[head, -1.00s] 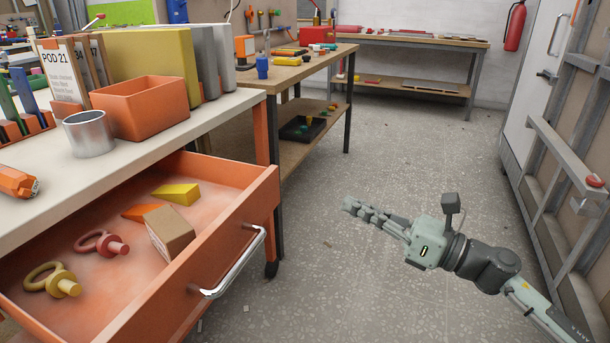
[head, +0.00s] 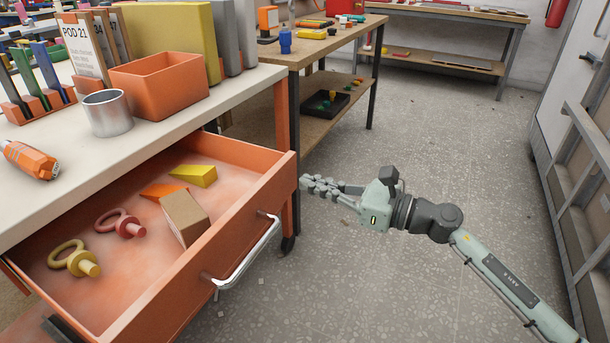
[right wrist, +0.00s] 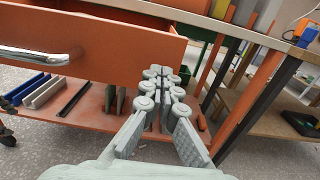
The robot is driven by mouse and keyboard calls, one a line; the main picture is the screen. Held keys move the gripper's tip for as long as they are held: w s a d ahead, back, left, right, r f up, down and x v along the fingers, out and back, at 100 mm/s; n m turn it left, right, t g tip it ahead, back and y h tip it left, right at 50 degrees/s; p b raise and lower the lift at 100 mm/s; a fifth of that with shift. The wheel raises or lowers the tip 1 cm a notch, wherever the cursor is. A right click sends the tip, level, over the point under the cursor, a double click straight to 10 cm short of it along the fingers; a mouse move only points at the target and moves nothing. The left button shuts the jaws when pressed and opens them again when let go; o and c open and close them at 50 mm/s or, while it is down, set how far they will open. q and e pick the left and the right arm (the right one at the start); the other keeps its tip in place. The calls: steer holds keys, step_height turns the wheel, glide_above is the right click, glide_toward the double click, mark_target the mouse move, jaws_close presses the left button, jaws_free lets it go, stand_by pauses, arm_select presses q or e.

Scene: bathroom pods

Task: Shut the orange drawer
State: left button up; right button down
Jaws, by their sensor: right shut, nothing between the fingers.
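The orange drawer (head: 185,285) stands open, pulled out from under the white worktop. Its chrome handle (head: 248,252) is on the front face and also shows in the right wrist view (right wrist: 35,55). Inside lie a yellow wedge, an orange wedge, a brown block and two ring-shaped pieces, one yellow and one red. My right gripper (head: 308,184) is shut and empty, just right of the drawer's far front corner. In the right wrist view its fingers (right wrist: 162,80) point toward the right end of the drawer front (right wrist: 110,45); I cannot tell whether they touch. My left gripper is not in view.
The white worktop (head: 60,165) carries an orange bin (head: 165,82), a metal cup (head: 108,112) and an orange tool (head: 30,160). A lower orange shelf (right wrist: 75,105) holds several panels. A second bench stands behind. The floor (head: 400,130) to the right is clear.

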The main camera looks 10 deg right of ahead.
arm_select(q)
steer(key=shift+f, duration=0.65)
arm_select(e)
steer(key=shift+x, duration=1)
steer(key=shift+w+a, duration=0.2)
steer(key=shift+a, duration=0.05)
glide_toward(206, 150)
steer(key=s, duration=0.1)
steer(key=s+d+r, duration=0.1)
steer(key=s, duration=0.2)
steer(key=shift+d+r, duration=0.25)
steer(key=b+x, duration=0.2)
steer(key=x, duration=0.7)
steer(key=shift+w+a+f+b, duration=0.1)
steer(key=shift+w+a+b, duration=0.15)
steer(key=shift+b, duration=0.15)
steer(key=shift+w+a, duration=0.3)
steer(key=shift+a, duration=0.2)
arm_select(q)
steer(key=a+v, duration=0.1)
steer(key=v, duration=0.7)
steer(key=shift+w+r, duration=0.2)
arm_select(e)
steer(key=shift+r, duration=0.2)
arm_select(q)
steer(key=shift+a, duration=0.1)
arm_select(e)
steer(key=shift+w+r, duration=0.1)
